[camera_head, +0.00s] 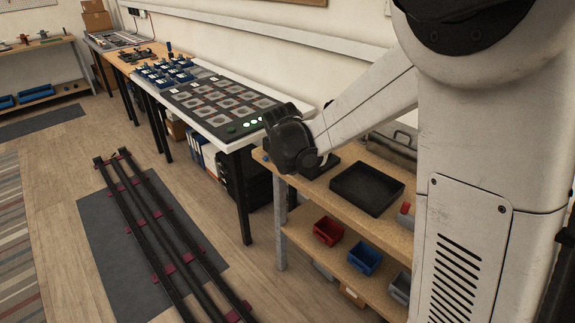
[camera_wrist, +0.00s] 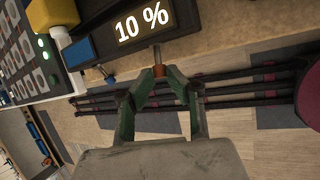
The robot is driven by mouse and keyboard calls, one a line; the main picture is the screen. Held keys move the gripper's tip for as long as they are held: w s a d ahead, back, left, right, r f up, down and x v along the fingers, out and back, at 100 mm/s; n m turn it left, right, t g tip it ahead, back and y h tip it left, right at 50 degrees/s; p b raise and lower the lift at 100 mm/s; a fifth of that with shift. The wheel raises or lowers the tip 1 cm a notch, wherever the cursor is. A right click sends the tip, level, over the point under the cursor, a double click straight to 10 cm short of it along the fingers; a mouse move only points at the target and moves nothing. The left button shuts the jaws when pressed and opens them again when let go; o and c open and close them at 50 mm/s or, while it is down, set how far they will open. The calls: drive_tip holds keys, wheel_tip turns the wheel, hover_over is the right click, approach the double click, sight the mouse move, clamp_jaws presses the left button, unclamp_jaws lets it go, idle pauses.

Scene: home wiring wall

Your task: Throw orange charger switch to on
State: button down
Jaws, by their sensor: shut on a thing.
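In the wrist view, an orange switch tip (camera_wrist: 159,71) sits between the fingertips of my gripper (camera_wrist: 159,78). A short metal stem runs up from it toward the edge of a dark charger box (camera_wrist: 95,42) with a lit "10 %" display (camera_wrist: 142,22). My gripper's dark green fingers are closed around the orange tip. A blue switch (camera_wrist: 108,79) is at the box edge, left of my gripper. In the head view my arm hides the fingertips and the charger.
A panel with green lights (camera_wrist: 38,55) and a yellow block (camera_wrist: 62,15) lie left of the charger. In the head view, a black tray (camera_head: 367,188) is on the wooden bench, with a red bin (camera_head: 328,231) and a blue bin (camera_head: 364,258) below. Dark rails (camera_head: 165,245) run along the floor.

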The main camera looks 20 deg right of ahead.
drive_tip(key=shift+w+d+r+g+y+p, duration=0.15)
drive_tip(key=shift+d+r+g+y+p, duration=0.25)
drive_tip(key=shift+y, duration=0.5)
drive_tip(key=shift+a, duration=0.1)
drive_tip(key=c, duration=2)
unclamp_jaws()
drive_tip(key=shift+r, duration=0.15)
drive_tip(key=v, duration=1.1)
drive_tip(key=shift+r, duration=0.4)
